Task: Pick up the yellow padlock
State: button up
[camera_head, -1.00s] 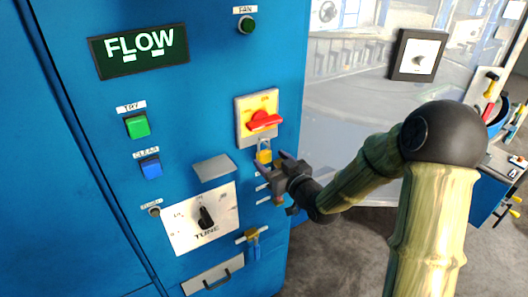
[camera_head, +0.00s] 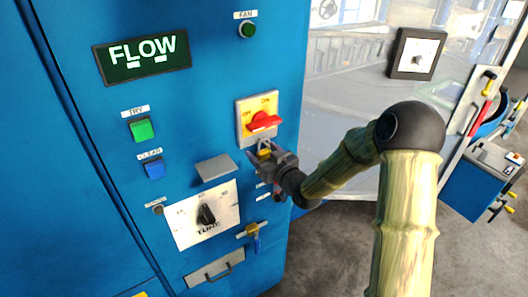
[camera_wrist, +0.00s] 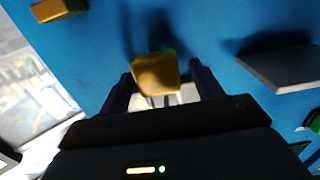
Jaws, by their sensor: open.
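The yellow padlock (camera_head: 264,153) hangs on the blue cabinet front, just below the red rotary switch (camera_head: 263,121) on its yellow plate. In the head view my gripper (camera_head: 267,157) is at the padlock and covers much of it. In the wrist view the padlock's yellow body (camera_wrist: 156,73) shows between the two dark fingers of my gripper (camera_wrist: 160,84). The fingers are apart, one on each side of it. Whether either finger touches it, I cannot tell.
A grey ledge (camera_head: 216,167) juts out left of my gripper; it also shows in the wrist view (camera_wrist: 283,67). Below are the tune dial (camera_head: 206,214), a yellow-and-blue fitting (camera_head: 253,231) and a drawer handle (camera_head: 218,278). A translucent panel (camera_head: 345,120) stands to the right.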

dwell(0.4)
jog(key=c, duration=1.1)
jog(key=shift+r+b, duration=0.15)
jog(key=shift+b, duration=0.45)
jog(key=shift+f+b+v, duration=0.15)
jog(key=shift+b+v, duration=3.05)
jog(key=shift+v, duration=1.3)
jog(key=shift+f+b+v, duration=0.15)
jog(key=shift+b+v, duration=3)
jog(key=shift+v, duration=1.4)
